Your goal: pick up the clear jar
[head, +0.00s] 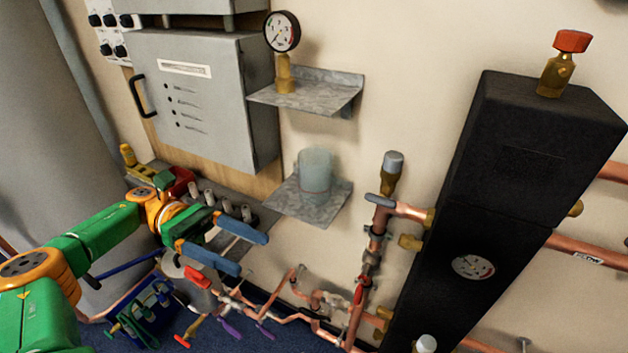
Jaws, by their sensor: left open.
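The clear jar (315,174) stands upright on the lower grey metal shelf (325,210) on the wall, near the middle of the head view. It looks like a pale, see-through cylinder. My left gripper (254,253) comes in from the left with its two blue fingers apart and nothing between them. It is to the left of and lower in the picture than the jar, not touching it. My right gripper is not in view.
An upper shelf (342,92) with a pressure gauge (282,32) is above the jar. A grey cabinet (200,95) is at its left. Copper pipes with valves (372,250) and a tall black unit (520,150) are at its right. A bench (240,212) lies behind my left gripper.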

